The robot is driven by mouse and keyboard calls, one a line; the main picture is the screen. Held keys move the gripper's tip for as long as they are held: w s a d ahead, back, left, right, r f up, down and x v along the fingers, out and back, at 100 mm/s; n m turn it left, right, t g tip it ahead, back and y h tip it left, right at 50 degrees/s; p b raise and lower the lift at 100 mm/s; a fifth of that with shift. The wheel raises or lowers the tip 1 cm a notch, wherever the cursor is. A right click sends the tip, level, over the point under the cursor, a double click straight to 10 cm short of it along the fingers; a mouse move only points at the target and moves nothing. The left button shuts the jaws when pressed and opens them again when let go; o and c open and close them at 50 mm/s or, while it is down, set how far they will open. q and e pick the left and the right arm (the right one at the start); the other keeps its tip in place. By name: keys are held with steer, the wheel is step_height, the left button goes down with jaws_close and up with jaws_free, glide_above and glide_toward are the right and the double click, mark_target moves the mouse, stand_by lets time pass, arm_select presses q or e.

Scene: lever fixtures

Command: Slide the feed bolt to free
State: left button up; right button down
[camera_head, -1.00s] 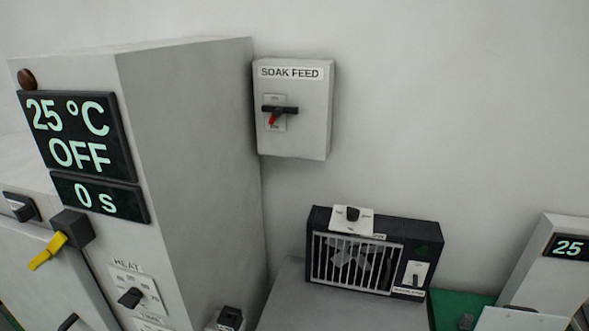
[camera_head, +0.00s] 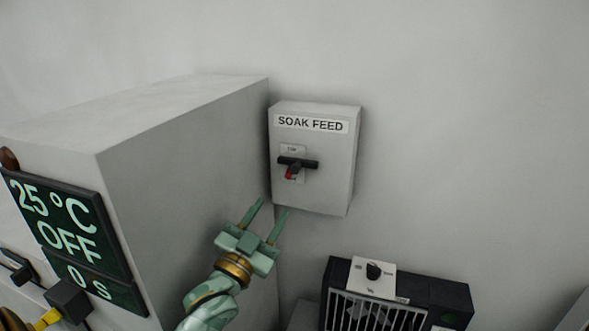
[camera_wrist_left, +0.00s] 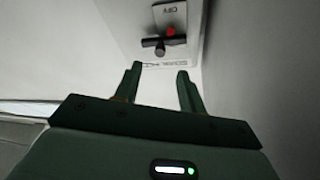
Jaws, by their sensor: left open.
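The wall box labelled SOAK FEED (camera_head: 335,165) is pale grey, fixed to the wall right of the tall cabinet. On its front is a small plate with a dark crossbar handle (camera_head: 299,163) and a red tip below the bar. The box (camera_wrist_left: 193,42) appears upside down in the left wrist view, with the handle (camera_wrist_left: 165,44) and red part just beyond the fingers. My left gripper (camera_head: 273,205) is open and empty, below the box's lower left corner in the head view, fingers pointing up toward it. No other part is clearly marked as a feed bolt. My right gripper is not in view.
The tall grey cabinet (camera_head: 190,150) with a display reading 25 °C, OFF, 0 s stands close at left. A yellow lever (camera_head: 47,318) shows below the display. A black grilled unit (camera_head: 445,295) with a white knob plate stands below right. The wall right of the box is bare.

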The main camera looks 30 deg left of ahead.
arm_select(q)
steer(key=p, duration=0.2)
glide_toward(295, 172)
steer(key=w+r, duration=0.2)
steer(key=w, duration=0.1)
steer(key=x, duration=0.4)
steer(key=shift+w+a+f, duration=0.2)
steer(key=shift+w+a, duration=0.15)
steer(key=shift+w, duration=0.1)
steer(key=shift+w+r+p, duration=0.2)
steer(key=shift+w+p, duration=0.1)
steer(key=shift+w+r, duration=0.1)
steer(key=shift+w, duration=0.05)
steer(key=shift+w+d, duration=0.1)
jaws_close()
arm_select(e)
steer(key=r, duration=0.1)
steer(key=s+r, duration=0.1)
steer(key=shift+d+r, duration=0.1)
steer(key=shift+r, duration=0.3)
